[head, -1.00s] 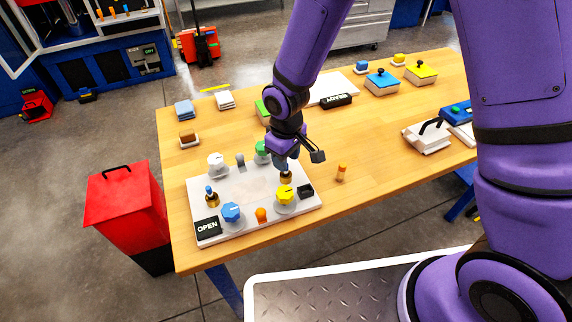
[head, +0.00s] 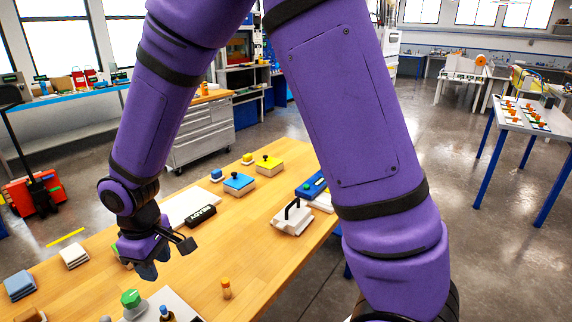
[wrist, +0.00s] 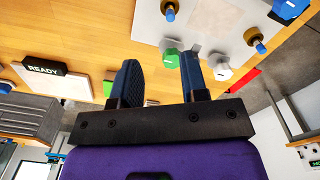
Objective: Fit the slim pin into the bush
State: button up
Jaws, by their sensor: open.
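My gripper (head: 152,262) is raised above the table, behind the white panel (head: 184,300). In the wrist view my gripper (wrist: 160,62) has its two blue fingers apart with nothing between them. A blue-topped pin (head: 166,312) stands on the panel at the bottom edge of the head view. The wrist view shows two blue-topped pins, one (wrist: 169,14) near the top edge and one (wrist: 263,49) at right. Each stands at a brass bush (wrist: 256,40); how deep each sits, and which pin is the slim one, I cannot tell.
A green knob (head: 131,298) stands on the panel. An orange-topped peg (head: 226,289) stands on the table right of it. A black READY block (head: 201,216), blue box (head: 239,184), yellow box (head: 269,166) and white handled block (head: 293,219) stand farther back. Bare wood lies between.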

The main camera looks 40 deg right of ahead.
jog(key=s+d+r+m+t, duration=0.2)
jog(key=d+r+m, duration=0.1)
jog(key=d+r, duration=0.7)
jog(key=s+d+r+m+t, duration=0.3)
jog(key=s+d+r+m, duration=0.2)
jog(key=s+d+r, duration=0.8)
jog(key=s+r, duration=0.1)
jog(key=s, duration=0.2)
jog(key=shift+s+m, duration=0.3)
jog(key=shift+s, duration=0.1)
